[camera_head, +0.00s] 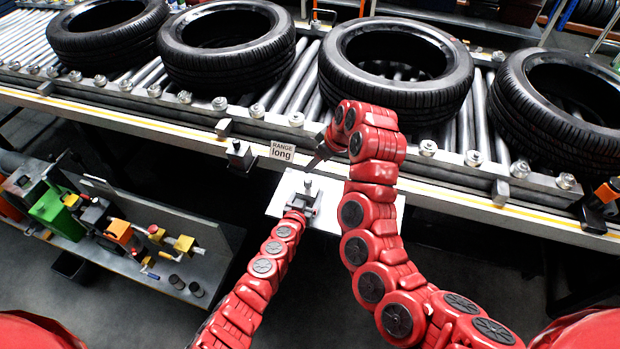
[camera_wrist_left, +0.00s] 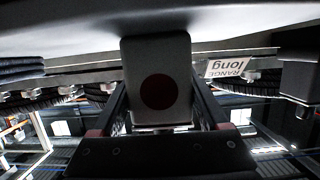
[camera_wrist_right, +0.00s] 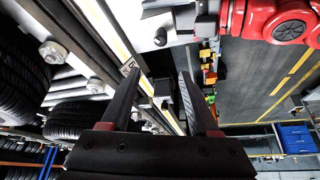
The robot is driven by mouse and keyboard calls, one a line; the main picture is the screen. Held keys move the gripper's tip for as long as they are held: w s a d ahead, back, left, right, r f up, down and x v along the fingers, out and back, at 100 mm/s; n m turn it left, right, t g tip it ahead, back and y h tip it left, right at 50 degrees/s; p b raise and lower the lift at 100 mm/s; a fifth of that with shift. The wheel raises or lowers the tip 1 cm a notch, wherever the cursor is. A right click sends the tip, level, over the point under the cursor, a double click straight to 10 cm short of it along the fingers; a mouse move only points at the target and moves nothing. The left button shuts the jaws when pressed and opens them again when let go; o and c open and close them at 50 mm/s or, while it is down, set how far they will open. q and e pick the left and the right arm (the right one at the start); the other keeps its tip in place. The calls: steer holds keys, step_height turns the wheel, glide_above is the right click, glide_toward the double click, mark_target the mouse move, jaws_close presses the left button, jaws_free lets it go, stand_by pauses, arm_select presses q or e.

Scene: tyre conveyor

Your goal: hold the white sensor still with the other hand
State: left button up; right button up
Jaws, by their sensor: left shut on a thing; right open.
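In the head view my left gripper (camera_head: 304,205) is at the white plate (camera_head: 277,207) below the conveyor edge, and the sensor is hard to make out there. My right gripper (camera_head: 316,160) is above and slightly right of the left one, near the conveyor rail. In the right wrist view its fingers (camera_wrist_right: 158,74) are apart. I see nothing held between them.
Several black tyres (camera_head: 396,65) lie on the roller conveyor (camera_head: 290,85). A "RANGE long" sign (camera_head: 282,151) hangs on its near side, with a small black box (camera_head: 239,156) to its left. A bench (camera_head: 190,262) with coloured parts stands at the lower left.

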mark_target(309, 181)
steer(key=shift+n+g+h, duration=0.3)
steer(key=shift+n+g, duration=0.1)
steer(key=x, duration=0.3)
steer(key=d+x, duration=0.1)
steer(key=x, duration=0.6)
steer(key=shift+s+d+f, duration=0.1)
steer(key=shift+s+f, duration=0.1)
steer(key=shift+f, duration=0.25)
jaws_close()
